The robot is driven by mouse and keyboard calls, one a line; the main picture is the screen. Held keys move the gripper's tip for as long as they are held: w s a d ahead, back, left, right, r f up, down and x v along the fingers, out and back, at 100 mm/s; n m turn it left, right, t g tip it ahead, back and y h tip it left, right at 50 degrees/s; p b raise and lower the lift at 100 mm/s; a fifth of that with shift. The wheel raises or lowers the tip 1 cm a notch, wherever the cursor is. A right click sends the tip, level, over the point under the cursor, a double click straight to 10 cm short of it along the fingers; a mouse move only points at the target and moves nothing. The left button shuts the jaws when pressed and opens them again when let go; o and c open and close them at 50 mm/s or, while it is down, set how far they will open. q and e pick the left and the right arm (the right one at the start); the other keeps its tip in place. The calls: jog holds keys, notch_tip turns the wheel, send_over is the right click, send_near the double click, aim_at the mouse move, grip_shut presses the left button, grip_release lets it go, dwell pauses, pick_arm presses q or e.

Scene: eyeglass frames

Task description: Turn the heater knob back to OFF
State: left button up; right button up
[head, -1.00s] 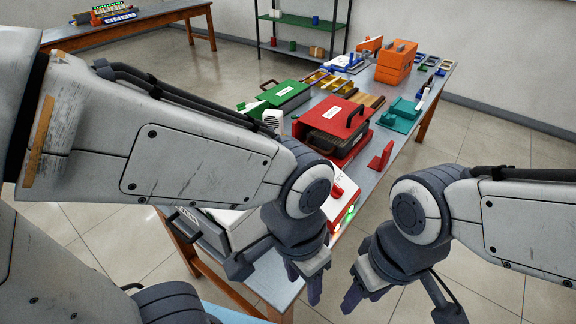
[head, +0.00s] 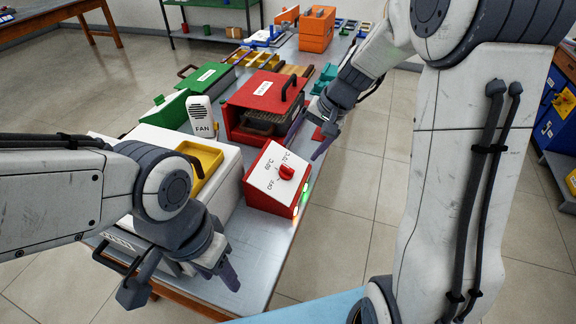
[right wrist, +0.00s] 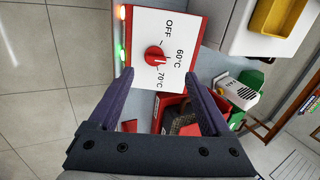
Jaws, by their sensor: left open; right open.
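The heater (head: 262,190) is a red box with a sloped white panel marked OFF, 60°C and 70°C. Its red knob (head: 287,171) appears turned toward 70°C; the knob also shows in the right wrist view (right wrist: 154,56). My right gripper (head: 308,139) is open and empty, above and behind the heater in the head view. In the right wrist view its purple fingers (right wrist: 159,75) are spread, with the knob ahead between their line and the OFF label, apart from them. My left gripper (head: 216,276) is open, low in front of the white box, left of the heater.
A green light (right wrist: 123,55) and a red light (right wrist: 123,12) glow on the heater's side. A red case with a black handle (head: 264,92) stands behind the heater. A FAN unit (head: 201,118) and a yellow tray (head: 205,160) lie left. Bare tabletop (head: 270,245) is in front.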

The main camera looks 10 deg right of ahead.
aim_at(289, 167)
jog(key=shift+m, duration=0.3)
jog(key=x, duration=0.3)
jog(key=d+x, duration=0.1)
jog(key=x, duration=0.3)
jog(key=w+x, duration=0.1)
jog(key=x, duration=0.2)
jog(key=shift+d+f+b, duration=0.1)
jog(key=shift+f+b, duration=0.25)
jog(key=shift+b, duration=0.05)
jog(key=shift+w, duration=0.1)
jog(key=c, duration=1.3)
